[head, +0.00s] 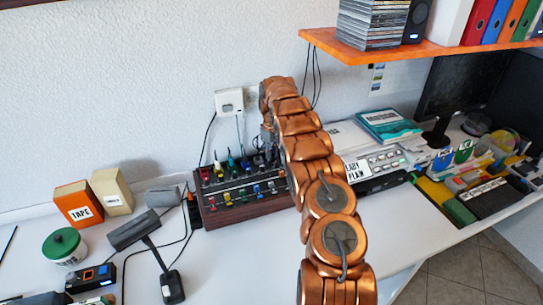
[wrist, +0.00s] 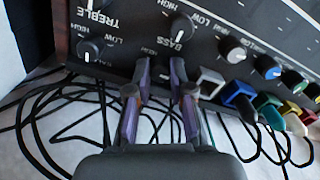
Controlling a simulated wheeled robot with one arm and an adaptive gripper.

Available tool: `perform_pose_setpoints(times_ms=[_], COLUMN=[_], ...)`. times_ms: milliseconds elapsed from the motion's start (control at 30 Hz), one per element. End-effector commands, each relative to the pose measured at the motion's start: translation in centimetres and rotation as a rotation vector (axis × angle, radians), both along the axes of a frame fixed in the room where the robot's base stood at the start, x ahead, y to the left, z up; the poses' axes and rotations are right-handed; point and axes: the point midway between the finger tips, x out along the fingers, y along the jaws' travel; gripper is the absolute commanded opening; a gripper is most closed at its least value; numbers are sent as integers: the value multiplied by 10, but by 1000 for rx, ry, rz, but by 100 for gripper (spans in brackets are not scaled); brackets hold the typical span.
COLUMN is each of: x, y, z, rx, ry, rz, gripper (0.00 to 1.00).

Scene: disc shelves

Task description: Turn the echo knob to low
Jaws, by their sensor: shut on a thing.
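The mixer console (head: 245,209) is a dark box with wooden sides and rows of coloured knobs and plugs, against the wall in the head view. My gripper (wrist: 162,72) reaches onto its dark panel (wrist: 120,20) in the wrist view. Its two purple-grey fingers are closed in on a small dark knob between the tips, mostly hidden by them. A HIGH label is just beyond the fingertips; no echo label is readable.
White, blue and green plugs (wrist: 240,95) stand close to the right of the fingers, with loose black cables (wrist: 60,125) below. A desk lamp (head: 135,231), tape boxes (head: 78,205) and a green-lidded jar (head: 63,245) are left of the console. An orange shelf (head: 400,57) overhangs the right.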

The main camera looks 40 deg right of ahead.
Motion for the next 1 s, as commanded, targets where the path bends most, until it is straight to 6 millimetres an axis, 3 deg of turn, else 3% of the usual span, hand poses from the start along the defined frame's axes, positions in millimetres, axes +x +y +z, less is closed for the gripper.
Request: perform_pose_setpoints(times_ms=[433, 467, 700, 1000], x=[1, 1, 0, 0], y=[1, 1, 0, -1], z=[1, 1, 1, 0], rx=[0, 0, 0, -1], ry=[-1, -1, -1, -1], rz=[15, 15, 13, 12], gripper=[0, 22, 46, 46])
